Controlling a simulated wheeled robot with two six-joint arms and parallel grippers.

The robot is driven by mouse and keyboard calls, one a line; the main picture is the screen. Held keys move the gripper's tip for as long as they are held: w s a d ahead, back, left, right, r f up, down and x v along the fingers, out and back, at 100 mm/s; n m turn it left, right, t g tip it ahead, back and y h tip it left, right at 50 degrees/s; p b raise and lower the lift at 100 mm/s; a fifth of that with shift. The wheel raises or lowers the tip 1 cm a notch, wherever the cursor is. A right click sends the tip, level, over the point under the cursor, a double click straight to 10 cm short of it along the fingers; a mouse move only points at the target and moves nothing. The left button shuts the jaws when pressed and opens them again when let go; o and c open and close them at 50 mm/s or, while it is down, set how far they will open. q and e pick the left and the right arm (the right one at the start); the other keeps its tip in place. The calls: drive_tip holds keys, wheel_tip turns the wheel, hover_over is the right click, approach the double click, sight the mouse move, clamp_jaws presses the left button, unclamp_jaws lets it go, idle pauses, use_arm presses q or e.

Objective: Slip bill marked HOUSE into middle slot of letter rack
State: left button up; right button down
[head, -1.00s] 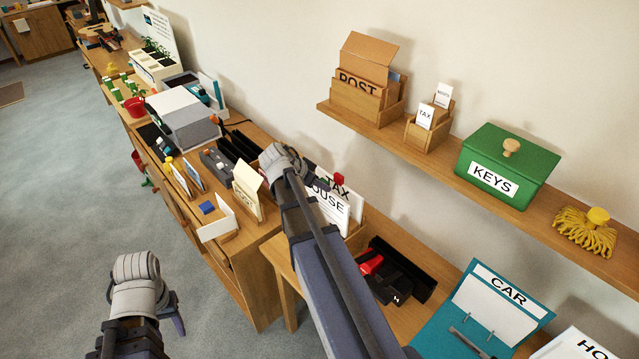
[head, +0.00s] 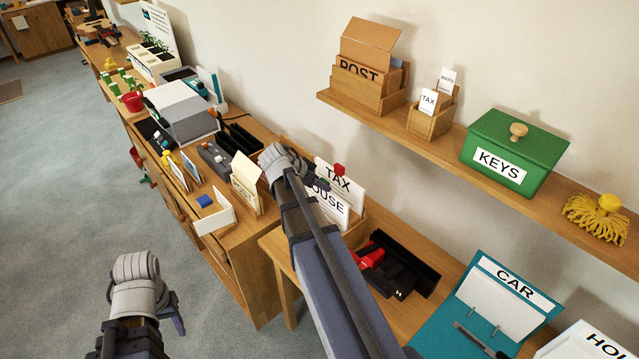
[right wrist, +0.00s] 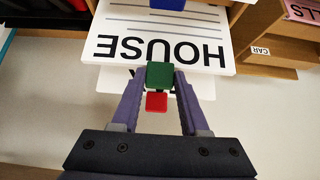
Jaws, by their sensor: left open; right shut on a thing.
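The HOUSE bill (right wrist: 160,48), a white sheet with black letters, fills the upper middle of the right wrist view, upside down. My right gripper (right wrist: 160,78) is shut on its green tab (right wrist: 160,73). In the head view the HOUSE bill (head: 328,206) is partly hidden by my right arm. A white TAX bill (head: 340,184) with a red tab (head: 339,169) stands behind it. Wooden rack parts (head: 352,232) show beside the bills; the slots are hidden, so I cannot tell which one the bill is at. My left gripper (head: 172,312) is open and empty over the floor.
A black tray with a red-handled item (head: 392,268) and a teal CAR folder (head: 487,300) lie to the right. The wall shelf above holds a POST box (head: 362,90), a small TAX holder (head: 432,115) and a green KEYS box (head: 508,160).

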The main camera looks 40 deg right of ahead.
drive_tip(key=shift+f+b, duration=0.8)
drive_tip(key=shift+f, duration=0.1)
drive_tip(key=shift+c, duration=1.7)
unclamp_jaws()
drive_tip(key=shift+o, duration=0.3)
drive_tip(key=shift+o, duration=1.4)
